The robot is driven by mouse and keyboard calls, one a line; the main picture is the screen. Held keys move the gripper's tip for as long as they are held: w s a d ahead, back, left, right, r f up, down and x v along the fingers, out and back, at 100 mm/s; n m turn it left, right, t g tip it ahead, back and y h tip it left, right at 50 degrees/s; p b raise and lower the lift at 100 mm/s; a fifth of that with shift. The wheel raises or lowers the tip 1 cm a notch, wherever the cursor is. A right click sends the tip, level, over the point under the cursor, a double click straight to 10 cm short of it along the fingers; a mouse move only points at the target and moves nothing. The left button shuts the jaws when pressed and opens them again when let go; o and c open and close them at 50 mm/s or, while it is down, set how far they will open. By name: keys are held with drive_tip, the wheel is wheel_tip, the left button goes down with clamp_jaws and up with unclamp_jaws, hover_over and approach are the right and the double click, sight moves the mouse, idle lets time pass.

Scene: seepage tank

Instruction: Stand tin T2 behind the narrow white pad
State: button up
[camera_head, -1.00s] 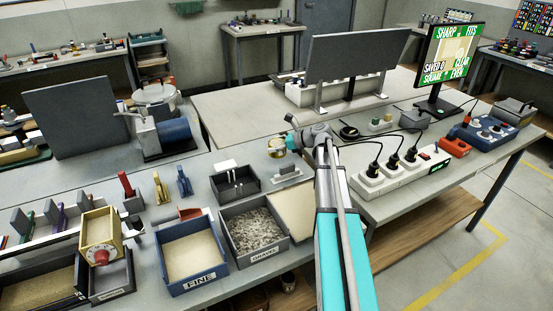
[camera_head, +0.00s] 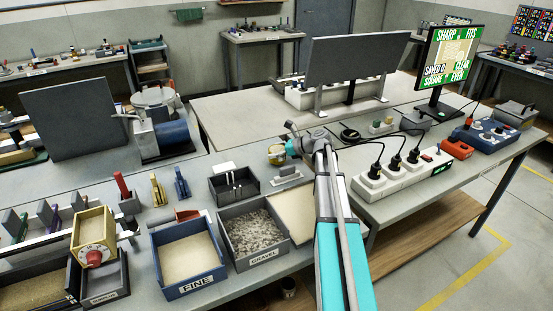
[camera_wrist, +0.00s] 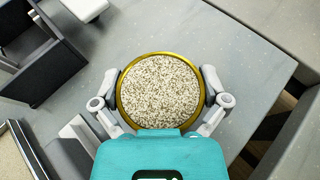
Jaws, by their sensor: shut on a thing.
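A round tin with a gold rim (camera_wrist: 122,92), filled with pale speckled grains, sits between the two fingers of my gripper (camera_wrist: 160,99) in the wrist view. The fingers are shut on its sides. In the head view the tin (camera_head: 276,155) is at my gripper (camera_head: 284,152), over the bench behind a small grey block. No label on it is readable, so I cannot confirm it as T2. A white pad (camera_head: 225,167) lies left of the tin, behind a dark open box; it also shows at the wrist view's top edge (camera_wrist: 85,7). I cannot tell whether the tin touches the bench.
The dark box (camera_head: 234,189) and a grey block on a base (camera_head: 287,174) stand in front of the tin. Gravel (camera_head: 254,232) and fine-sand (camera_head: 189,258) trays are nearer. A power strip (camera_head: 402,178) lies right. Bench left of the tin, behind the pad, looks clear.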

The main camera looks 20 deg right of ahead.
drive_tip(key=shift+f+b, duration=0.65)
drive_tip(key=shift+f, duration=0.35)
drive_tip(key=shift+f, duration=0.15)
drive_tip(key=o, duration=0.9)
drive_tip(key=shift+o, duration=0.2)
drive_tip(key=shift+r, duration=0.2)
